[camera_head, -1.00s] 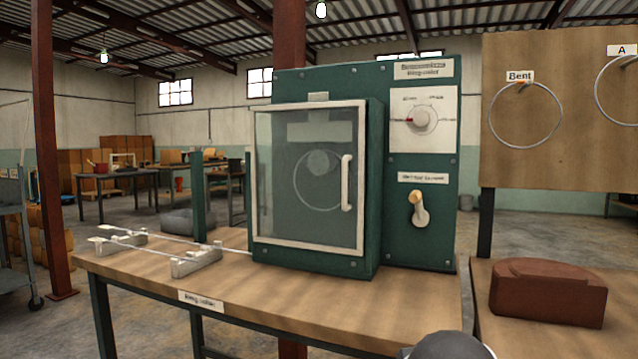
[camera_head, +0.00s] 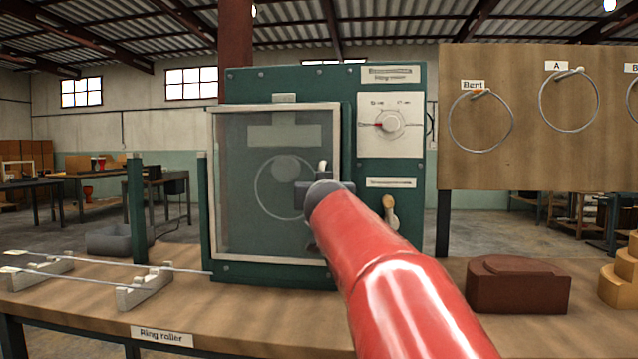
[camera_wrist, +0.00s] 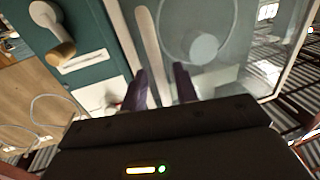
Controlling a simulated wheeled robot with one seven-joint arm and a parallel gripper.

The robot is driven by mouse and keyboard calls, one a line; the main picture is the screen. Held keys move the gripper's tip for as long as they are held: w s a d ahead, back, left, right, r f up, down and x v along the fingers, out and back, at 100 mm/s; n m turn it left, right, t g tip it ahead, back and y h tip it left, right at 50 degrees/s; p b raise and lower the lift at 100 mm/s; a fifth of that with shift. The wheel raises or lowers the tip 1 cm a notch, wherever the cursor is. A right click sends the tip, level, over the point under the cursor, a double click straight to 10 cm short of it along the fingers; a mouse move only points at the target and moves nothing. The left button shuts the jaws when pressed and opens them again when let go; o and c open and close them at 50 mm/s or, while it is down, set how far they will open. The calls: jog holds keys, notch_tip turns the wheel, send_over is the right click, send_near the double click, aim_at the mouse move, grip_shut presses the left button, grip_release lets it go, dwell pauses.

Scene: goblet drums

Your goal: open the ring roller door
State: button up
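The ring roller (camera_head: 390,230) is a green cabinet on a wooden bench. Its door (camera_head: 230,180) is a clear pane in a pale frame, and it looks closed. The upright pale door handle (camera_head: 323,168) is mostly hidden behind my gripper (camera_head: 312,200) and red arm in the head view. In the wrist view, the handle (camera_wrist: 148,50) runs between the two dark fingers of my gripper (camera_wrist: 160,80). The fingers are apart, with a gap visible on the right side of the handle. A ring shape (camera_wrist: 195,25) shows behind the pane.
A dial (camera_head: 390,123) and a lever (camera_head: 390,213) are on the cabinet right of the door. Metal rods on supports (camera_head: 145,290) lie on the bench at left. A board with hung rings (camera_head: 550,150) and a brown block (camera_head: 518,285) are at right.

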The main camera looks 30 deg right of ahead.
jog(key=shift+x, duration=0.9)
grip_shut()
